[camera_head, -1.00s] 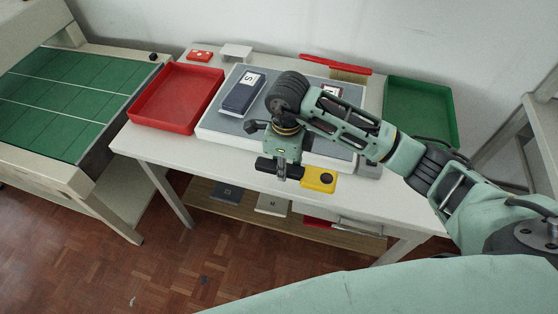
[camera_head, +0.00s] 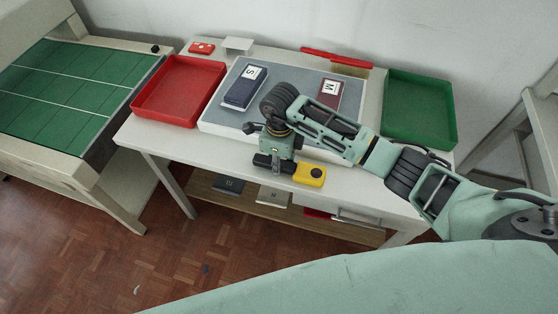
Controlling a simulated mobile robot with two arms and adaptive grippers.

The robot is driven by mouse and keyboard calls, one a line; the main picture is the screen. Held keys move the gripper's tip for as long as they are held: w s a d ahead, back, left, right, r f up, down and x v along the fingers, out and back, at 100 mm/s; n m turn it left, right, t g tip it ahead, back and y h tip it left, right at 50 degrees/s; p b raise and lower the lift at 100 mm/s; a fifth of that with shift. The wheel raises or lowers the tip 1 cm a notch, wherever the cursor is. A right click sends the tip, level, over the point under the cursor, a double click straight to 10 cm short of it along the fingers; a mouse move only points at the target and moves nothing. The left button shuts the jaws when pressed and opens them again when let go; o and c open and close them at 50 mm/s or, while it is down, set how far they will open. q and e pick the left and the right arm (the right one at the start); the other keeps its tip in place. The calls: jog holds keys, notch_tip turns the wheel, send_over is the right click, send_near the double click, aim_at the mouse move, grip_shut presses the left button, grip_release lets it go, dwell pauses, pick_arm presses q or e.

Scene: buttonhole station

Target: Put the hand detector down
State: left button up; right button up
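The hand detector, with a yellow head (camera_head: 310,174) and a dark handle, is at the front edge of the white table. My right gripper (camera_head: 275,164) points down and appears shut on the dark handle. The fingertips are partly hidden. The detector lies roughly level; I cannot tell whether it touches the tabletop. My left gripper is not in view.
A grey mat (camera_head: 219,112) on the white table (camera_head: 150,138) bears a dark blue S booklet (camera_head: 240,92) and a dark red M booklet (camera_head: 326,93). A red tray (camera_head: 150,116) stands left, a green tray (camera_head: 420,108) right. The table's front left is clear.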

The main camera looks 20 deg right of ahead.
jog(key=o, duration=1.1)
jog(key=shift+f, duration=0.1)
jog(key=shift+r, duration=0.3)
notch_tip(320, 180, up, 12)
jog(key=b, duration=0.2)
jog(key=shift+b, duration=0.4)
jog(key=shift+f, duration=0.15)
